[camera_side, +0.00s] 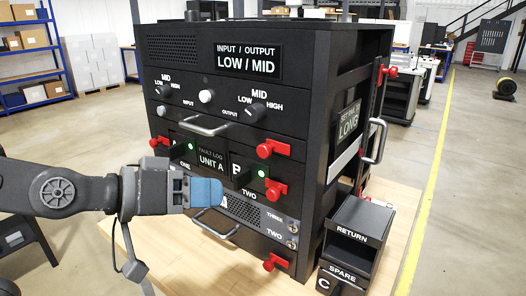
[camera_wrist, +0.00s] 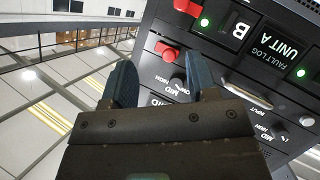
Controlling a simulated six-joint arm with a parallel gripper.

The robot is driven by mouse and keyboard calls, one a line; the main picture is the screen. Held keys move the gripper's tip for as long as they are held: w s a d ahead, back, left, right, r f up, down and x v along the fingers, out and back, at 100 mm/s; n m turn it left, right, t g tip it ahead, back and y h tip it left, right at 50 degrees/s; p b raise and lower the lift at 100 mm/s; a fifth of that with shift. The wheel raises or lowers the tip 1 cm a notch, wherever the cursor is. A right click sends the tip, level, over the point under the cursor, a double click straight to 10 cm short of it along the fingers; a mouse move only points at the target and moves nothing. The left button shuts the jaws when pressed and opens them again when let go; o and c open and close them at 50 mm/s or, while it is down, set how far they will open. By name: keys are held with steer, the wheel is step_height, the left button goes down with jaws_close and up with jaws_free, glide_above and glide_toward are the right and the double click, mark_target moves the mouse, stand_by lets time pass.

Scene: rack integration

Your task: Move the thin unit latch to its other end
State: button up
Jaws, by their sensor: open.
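The black rack (camera_side: 300,125) carries several red latches. Down its front right edge are an upper red latch (camera_side: 272,149), a middle red latch (camera_side: 276,189) and a lower red latch (camera_side: 275,262). A thin vented panel (camera_side: 248,211) sits low on the front; I cannot tell which latch belongs to the thin unit. My gripper (camera_side: 219,192) is in front of the lower rack face, hiding part of it. In the wrist view my gripper (camera_wrist: 166,72) is open and empty, its blue fingers apart. A red latch (camera_wrist: 167,50) shows beyond the gap between them.
Metal handles (camera_side: 198,127) stick out of the rack front, and another handle (camera_side: 376,141) is on its right side. Black bins marked RETURN (camera_side: 350,233) and SPARE (camera_side: 341,275) stand at the right on the wooden table (camera_side: 180,262). Open table lies at the front left.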

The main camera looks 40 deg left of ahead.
mark_target(262, 152)
steer(key=w+n+t+y, duration=0.1)
steer(key=w+n, duration=0.1)
steer(key=w, duration=0.2)
steer(key=w+r+n+t+y, duration=0.1)
steer(key=w+n+t+y, duration=0.1)
steer(key=w, duration=0.3)
steer(key=w+d+n+t+y, duration=0.1)
steer(key=w+n+t+y, duration=0.1)
steer(key=w, duration=0.3)
steer(key=shift+d+r+n, duration=0.1)
steer(key=shift+r+n, duration=0.1)
steer(key=shift+n, duration=0.2)
jaws_close()
stand_by(0.4)
